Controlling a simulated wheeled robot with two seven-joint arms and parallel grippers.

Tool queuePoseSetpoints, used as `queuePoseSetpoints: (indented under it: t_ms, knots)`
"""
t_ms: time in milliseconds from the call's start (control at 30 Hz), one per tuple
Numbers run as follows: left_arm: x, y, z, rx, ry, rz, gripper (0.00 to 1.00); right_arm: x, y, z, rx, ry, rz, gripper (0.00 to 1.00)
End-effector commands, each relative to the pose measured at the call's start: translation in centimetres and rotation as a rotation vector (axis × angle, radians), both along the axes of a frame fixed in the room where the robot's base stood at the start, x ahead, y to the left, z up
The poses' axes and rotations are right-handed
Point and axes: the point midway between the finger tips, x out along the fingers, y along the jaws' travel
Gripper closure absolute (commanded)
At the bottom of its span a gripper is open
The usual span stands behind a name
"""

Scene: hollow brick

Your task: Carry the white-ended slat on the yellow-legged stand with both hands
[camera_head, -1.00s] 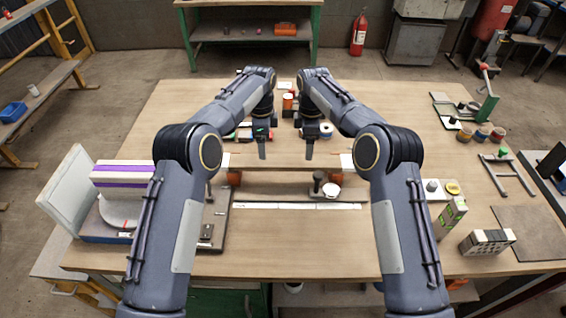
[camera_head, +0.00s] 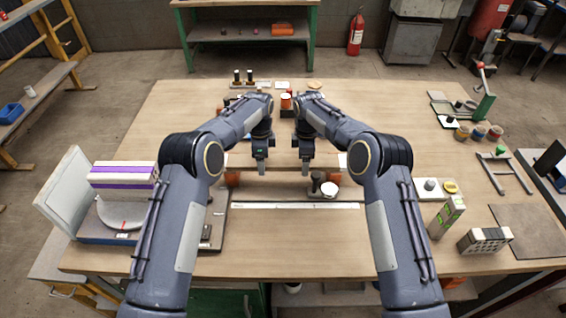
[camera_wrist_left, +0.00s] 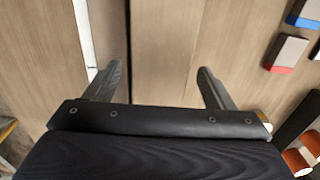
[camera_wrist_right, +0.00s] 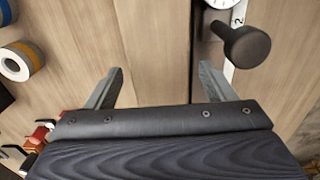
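The wooden slat (camera_head: 283,160) lies crosswise in mid-table, with a pale end at the left (camera_head: 227,160) and another at the right (camera_head: 342,161). Orange-looking supports show under its left (camera_head: 232,179) and right parts; I see no clearly yellow legs. My left gripper (camera_head: 262,169) and right gripper (camera_head: 305,168) point down at the slat, either side of its middle. In the left wrist view the open fingers (camera_wrist_left: 163,80) stand either side of the slat (camera_wrist_left: 160,50). In the right wrist view the open fingers (camera_wrist_right: 160,80) likewise flank the slat (camera_wrist_right: 155,50). Contact cannot be told.
A dark-knobbed post (camera_wrist_right: 246,46) and a round white dial (camera_head: 329,189) stand close in front of the slat's right part. A long white ruler strip (camera_head: 290,205) lies nearer me. Purple-striped blocks (camera_head: 123,181) are at left. The front middle of the table is clear.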

Motion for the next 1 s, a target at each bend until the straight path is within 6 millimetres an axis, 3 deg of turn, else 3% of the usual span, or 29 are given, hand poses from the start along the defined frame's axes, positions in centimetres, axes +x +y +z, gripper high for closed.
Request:
queuePoseSetpoints:
  t_ms: [67, 400, 733, 1000]
  knots:
    - [0.0, 0.0, 0.0, 0.000, 0.000, 0.000, 0.34, 0.0, 0.0, 0.0, 0.000, 0.000, 0.000, 0.34]
    - [0.0, 0.0, 0.0, 0.000, 0.000, 0.000, 0.78, 0.0, 0.0, 0.0, 0.000, 0.000, 0.000, 0.78]
    - [0.0, 0.0, 0.5, 0.000, -0.002, 0.000, 0.78, 0.0, 0.0, 0.5, 0.001, -0.001, 0.000, 0.78]
    - [0.0, 0.0, 3.3, 0.000, -0.002, 0.000, 0.78, 0.0, 0.1, 3.3, 0.001, -0.001, 0.001, 0.78]
